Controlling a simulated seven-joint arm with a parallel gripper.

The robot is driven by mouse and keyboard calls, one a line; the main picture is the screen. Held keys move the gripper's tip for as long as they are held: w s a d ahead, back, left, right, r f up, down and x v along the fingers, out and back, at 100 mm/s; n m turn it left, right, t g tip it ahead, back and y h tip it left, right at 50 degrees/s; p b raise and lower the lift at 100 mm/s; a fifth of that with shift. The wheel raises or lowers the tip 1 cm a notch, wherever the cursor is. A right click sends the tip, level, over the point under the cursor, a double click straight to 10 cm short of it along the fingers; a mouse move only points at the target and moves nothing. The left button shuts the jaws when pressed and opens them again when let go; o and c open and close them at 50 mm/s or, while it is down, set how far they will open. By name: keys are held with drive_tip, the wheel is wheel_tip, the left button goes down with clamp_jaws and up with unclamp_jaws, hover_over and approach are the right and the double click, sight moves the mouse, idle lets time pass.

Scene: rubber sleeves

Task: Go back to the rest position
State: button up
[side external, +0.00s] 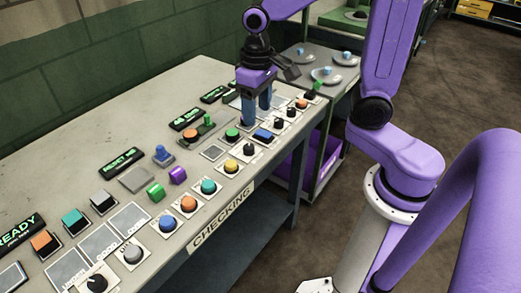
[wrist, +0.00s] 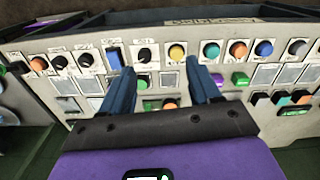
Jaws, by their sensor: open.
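My gripper (side external: 256,112) is above the far part of the grey control bench (side external: 150,97), pointing down, with its two blue fingers apart. Nothing shows between the fingers. In the wrist view my gripper (wrist: 159,66) is also open and empty, over the rows of buttons and knobs. I cannot tell the exact gap between fingertips and panel.
A green block (side external: 155,192) and a purple block (side external: 177,175) are on the bench. Several coloured buttons line the front edge, above the CHECKING label (side external: 222,216). A side table (side external: 318,62) with round plates stands beyond.

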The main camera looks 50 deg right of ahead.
drive_tip(key=s+n, duration=1.1)
drive_tip(key=s, duration=0.7)
drive_tip(key=shift+s+d+f, duration=0.2)
drive_tip(key=shift+s+f, duration=0.05)
drive_tip(key=shift+s, duration=0.05)
